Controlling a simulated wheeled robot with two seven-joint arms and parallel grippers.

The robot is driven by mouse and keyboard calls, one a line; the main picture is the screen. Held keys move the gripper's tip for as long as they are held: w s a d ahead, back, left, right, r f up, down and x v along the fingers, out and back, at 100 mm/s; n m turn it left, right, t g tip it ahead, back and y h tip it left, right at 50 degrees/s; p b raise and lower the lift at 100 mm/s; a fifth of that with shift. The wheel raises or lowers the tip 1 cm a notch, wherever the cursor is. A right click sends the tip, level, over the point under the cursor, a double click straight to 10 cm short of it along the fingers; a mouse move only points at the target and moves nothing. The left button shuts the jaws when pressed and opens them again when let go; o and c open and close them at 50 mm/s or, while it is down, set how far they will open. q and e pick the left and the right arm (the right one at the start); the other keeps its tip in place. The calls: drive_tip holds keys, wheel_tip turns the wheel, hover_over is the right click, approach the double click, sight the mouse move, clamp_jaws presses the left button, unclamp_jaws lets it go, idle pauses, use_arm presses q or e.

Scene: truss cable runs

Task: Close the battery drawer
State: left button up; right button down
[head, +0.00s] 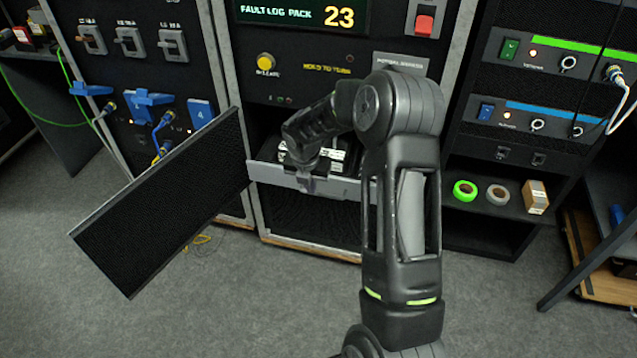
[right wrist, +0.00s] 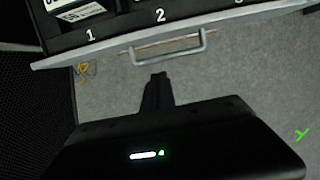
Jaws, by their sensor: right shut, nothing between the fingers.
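The battery drawer (head: 268,174) stands pulled out of the middle cabinet, with its light grey front edge showing. In the right wrist view the drawer (right wrist: 110,52) crosses the top, with numbered slots and a bar handle (right wrist: 168,50) on its front. A battery with a white label (right wrist: 72,8) sits in slot 1. My right gripper (head: 311,181) is shut and empty at the drawer front. In the right wrist view its fingers (right wrist: 158,88) point at the handle, just short of it. My arm hides part of the drawer in the head view. My left gripper is not in view.
A black mesh door panel (head: 160,205) hangs swung open left of the drawer. The right rack (head: 535,120) has a shelf with a green tape roll (head: 465,190) and a small box (head: 535,197). The grey floor (head: 230,310) in front is clear.

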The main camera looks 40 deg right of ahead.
drive_tip(key=w+v, duration=0.1)
drive_tip(key=v, duration=0.8)
drive_tip(key=shift+s+d+p, duration=0.15)
drive_tip(key=shift+s+p, duration=0.05)
drive_tip(key=shift+p, duration=0.15)
